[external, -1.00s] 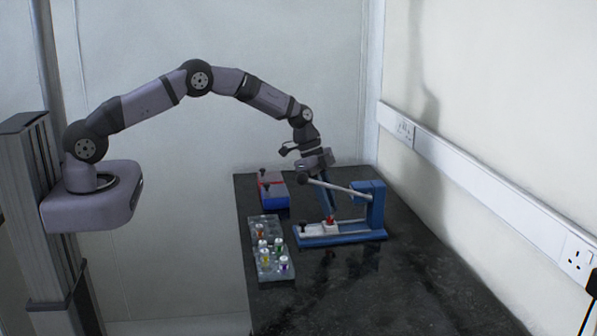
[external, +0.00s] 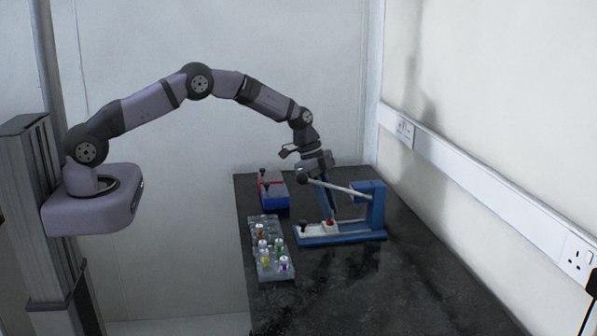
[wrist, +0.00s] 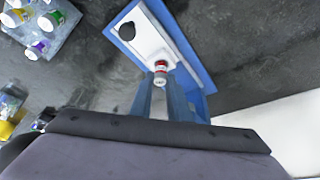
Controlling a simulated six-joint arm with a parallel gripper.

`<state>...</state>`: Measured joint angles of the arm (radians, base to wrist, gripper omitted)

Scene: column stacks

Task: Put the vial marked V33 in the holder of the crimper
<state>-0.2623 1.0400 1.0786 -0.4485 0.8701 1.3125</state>
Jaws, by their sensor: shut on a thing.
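A vial with a red band and a pale top (wrist: 161,70) is between the fingertips of my gripper (wrist: 163,88). Its mark is too small to read. My gripper (external: 329,212) is shut on the vial, pointing down at the crimper. The crimper (external: 345,238) has a blue base, a blue post and a pale lever. The vial is at the white holder part (wrist: 147,42) on the crimper's base. The fingers partly hide the spot, so I cannot tell whether the vial is fully seated.
A grey rack (external: 270,273) with several vials of different colours stands left of the crimper. A blue and grey box with a red line (external: 273,191) stands behind the rack. The crimper's lever (external: 340,187) slants close beside my gripper. The dark bench is clear at the front right.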

